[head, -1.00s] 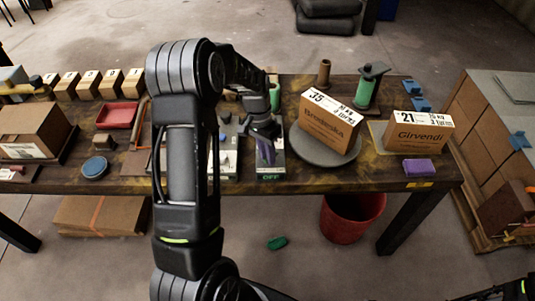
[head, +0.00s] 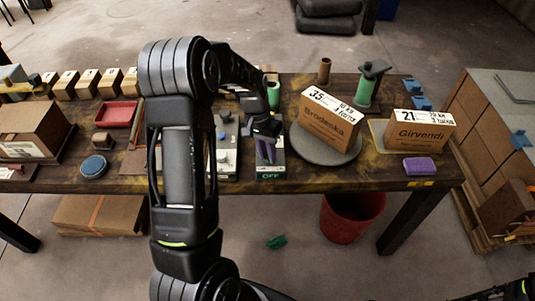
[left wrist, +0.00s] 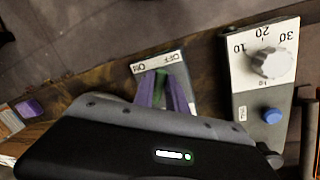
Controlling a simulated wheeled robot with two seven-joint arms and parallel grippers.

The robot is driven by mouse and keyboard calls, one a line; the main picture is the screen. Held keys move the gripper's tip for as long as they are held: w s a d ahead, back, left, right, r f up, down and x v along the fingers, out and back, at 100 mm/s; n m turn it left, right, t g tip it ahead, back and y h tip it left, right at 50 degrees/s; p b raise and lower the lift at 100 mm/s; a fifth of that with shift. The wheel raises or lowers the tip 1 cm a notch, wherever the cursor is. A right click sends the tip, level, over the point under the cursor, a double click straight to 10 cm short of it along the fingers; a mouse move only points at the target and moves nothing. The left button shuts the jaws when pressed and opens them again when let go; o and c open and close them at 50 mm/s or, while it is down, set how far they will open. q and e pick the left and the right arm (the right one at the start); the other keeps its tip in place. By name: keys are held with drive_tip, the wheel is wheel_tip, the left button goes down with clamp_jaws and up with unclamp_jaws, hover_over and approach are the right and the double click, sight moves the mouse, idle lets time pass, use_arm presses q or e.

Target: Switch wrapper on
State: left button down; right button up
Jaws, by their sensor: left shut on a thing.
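The switch box (head: 271,172) stands at the front edge of the table, left of the round turntable (head: 324,151). Its front label reads OFF in green. In the left wrist view its label plate (left wrist: 160,64) shows the words OFF and ON. My left gripper (head: 265,150) reaches down over the box with its purple fingers. In the left wrist view the fingers (left wrist: 164,92) are shut on a green switch lever (left wrist: 161,80), mostly hidden between them. A carton marked 35 (head: 331,127) stands on the turntable. My right gripper is not in view.
Left of the switch box is a grey control box with a dial (left wrist: 271,62) and a blue button (left wrist: 271,116). A green spool (head: 366,88) stands behind the turntable. A carton marked 21 (head: 420,133) and a purple block (head: 420,166) are to the right.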

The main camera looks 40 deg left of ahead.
use_arm(q)
drive_tip(key=n, duration=0.3)
drive_tip(key=shift+d+t, duration=0.2)
drive_tip(key=shift+t, duration=0.1)
drive_tip(key=n, duration=0.4)
drive_tip(key=shift+d+r+t+y, duration=0.1)
drive_tip(key=shift+d+t+y, duration=0.05)
drive_tip(key=shift+t+y, duration=0.15)
drive_tip(key=n, duration=0.1)
drive_tip(key=n+p, duration=0.1)
drive_tip(key=shift+w+d+r+n, duration=0.1)
drive_tip(key=shift+d+n, duration=0.05)
drive_tip(key=shift+n, duration=0.25)
drive_tip(key=n+p, duration=0.2)
drive_tip(key=shift+n+t+y, duration=0.3)
drive_tip(key=shift+y, duration=0.1)
drive_tip(key=shift+w+d+n+y+p, duration=0.15)
drive_tip(key=shift+n+y+p, duration=0.15)
drive_tip(key=shift+n+p, duration=0.9)
drive_tip(key=shift+n, duration=0.3)
drive_tip(key=c, duration=1.3)
unclamp_jaws()
drive_tip(key=shift+f, duration=0.2)
drive_tip(key=shift+c, duration=0.2)
